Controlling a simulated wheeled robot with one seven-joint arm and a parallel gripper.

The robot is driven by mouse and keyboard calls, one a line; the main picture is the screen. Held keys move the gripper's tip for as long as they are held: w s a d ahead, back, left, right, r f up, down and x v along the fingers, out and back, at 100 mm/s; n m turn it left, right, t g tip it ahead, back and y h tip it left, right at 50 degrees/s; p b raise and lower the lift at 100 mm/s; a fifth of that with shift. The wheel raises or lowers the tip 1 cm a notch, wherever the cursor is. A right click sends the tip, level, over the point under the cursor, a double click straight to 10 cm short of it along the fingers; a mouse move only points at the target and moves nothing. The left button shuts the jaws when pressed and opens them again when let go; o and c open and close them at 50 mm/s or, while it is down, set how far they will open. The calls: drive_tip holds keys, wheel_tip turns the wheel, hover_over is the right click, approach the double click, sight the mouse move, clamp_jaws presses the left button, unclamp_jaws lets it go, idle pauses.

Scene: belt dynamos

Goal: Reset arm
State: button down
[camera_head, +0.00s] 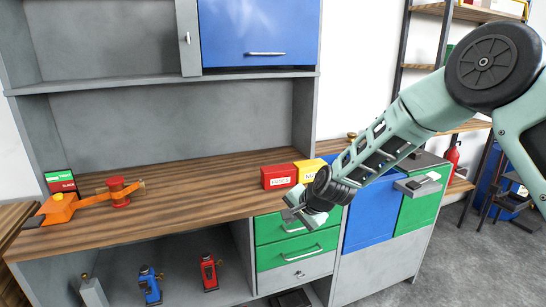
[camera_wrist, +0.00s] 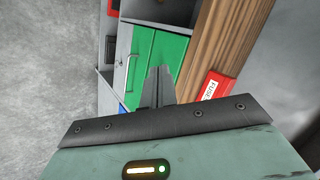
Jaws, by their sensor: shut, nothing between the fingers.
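My arm reaches in from the right in the head view, a pale green arm with black joints. My gripper (camera_head: 306,215) hangs in front of the counter's front edge, near the top green drawer. In the wrist view my gripper (camera_wrist: 158,88) shows its fingers together and empty, with the green drawer fronts (camera_wrist: 152,60) behind them. It appears clear of the drawers and the counter.
The wooden counter (camera_head: 190,198) holds a red box (camera_head: 279,177), a yellow box (camera_head: 308,169) and an orange tool with a red part (camera_head: 119,192). Red (camera_head: 209,272) and blue (camera_head: 151,285) devices stand on the shelf below. Open floor lies at right.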

drive_tip(key=s+a+r+n+g, duration=0.15)
drive_tip(key=s+r+n, duration=0.25)
drive_tip(key=s, duration=0.7)
drive_tip(key=s+a+r+n+g, duration=0.15)
drive_tip(key=s+r+n, duration=0.25)
drive_tip(key=s, duration=0.6)
drive_tip(key=s+d+r+n+g+h, duration=0.1)
drive_tip(key=s+d, duration=0.4)
drive_tip(key=s, duration=0.5)
drive_tip(key=s+d+r+n+g+h, duration=0.2)
drive_tip(key=s+d+n, duration=0.3)
drive_tip(key=s, duration=0.5)
drive_tip(key=shift+n+h, duration=0.6)
drive_tip(key=shift+n, duration=0.2)
drive_tip(key=shift+d, duration=0.1)
